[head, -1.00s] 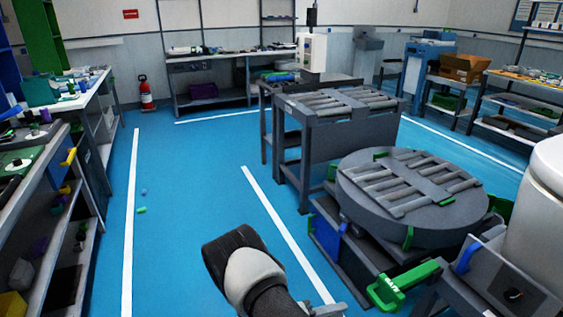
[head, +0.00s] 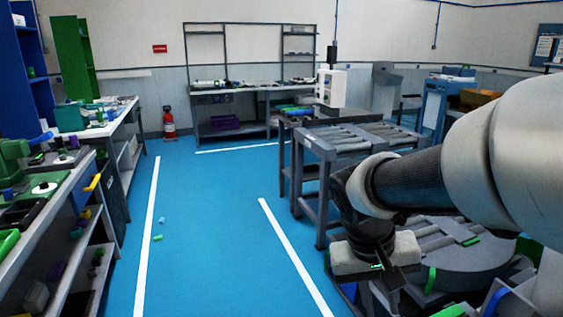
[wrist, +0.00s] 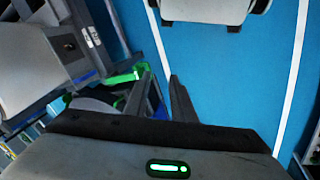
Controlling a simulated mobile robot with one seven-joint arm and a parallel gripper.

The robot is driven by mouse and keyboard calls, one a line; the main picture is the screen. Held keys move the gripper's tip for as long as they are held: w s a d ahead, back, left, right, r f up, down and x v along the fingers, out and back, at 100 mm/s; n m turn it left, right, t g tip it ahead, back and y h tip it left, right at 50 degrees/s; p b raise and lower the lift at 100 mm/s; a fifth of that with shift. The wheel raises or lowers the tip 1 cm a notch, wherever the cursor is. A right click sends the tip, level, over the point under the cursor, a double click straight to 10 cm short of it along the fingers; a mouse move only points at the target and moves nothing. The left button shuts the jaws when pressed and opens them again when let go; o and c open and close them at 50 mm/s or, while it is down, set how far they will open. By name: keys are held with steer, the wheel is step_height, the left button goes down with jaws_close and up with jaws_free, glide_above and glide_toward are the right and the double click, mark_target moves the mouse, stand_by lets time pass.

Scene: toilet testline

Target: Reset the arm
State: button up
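My arm (head: 420,185) reaches in from the right of the head view and bends down in front of the roller turntable. My gripper (head: 384,298) hangs at its end and points down, partly cut off by the bottom edge. In the wrist view my gripper (wrist: 161,80) shows two dark fingers apart, with blue floor and nothing held between them. The left finger overlaps a green-handled part in that view; I cannot tell whether they touch.
The round roller turntable (head: 465,262) stands close behind my gripper, partly hidden by my arm. A roller conveyor (head: 350,137) is beyond it. Workbenches (head: 75,165) line the left. The blue floor (head: 215,230) between them is open, with small bits (head: 158,238) lying on it.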

steer(key=s+a+r+n+t+y, duration=0.1)
steer(key=s+a+r+t+y, duration=0.3)
steer(key=s+r, duration=0.35)
step_height(320, 180, up, 24)
steer(key=p, duration=2.5)
steer(key=shift+w+d+r+t+h, duration=0.2)
steer(key=shift+w+d+t+h, duration=0.1)
steer(key=shift+h, duration=0.1)
steer(key=shift+d, duration=0.1)
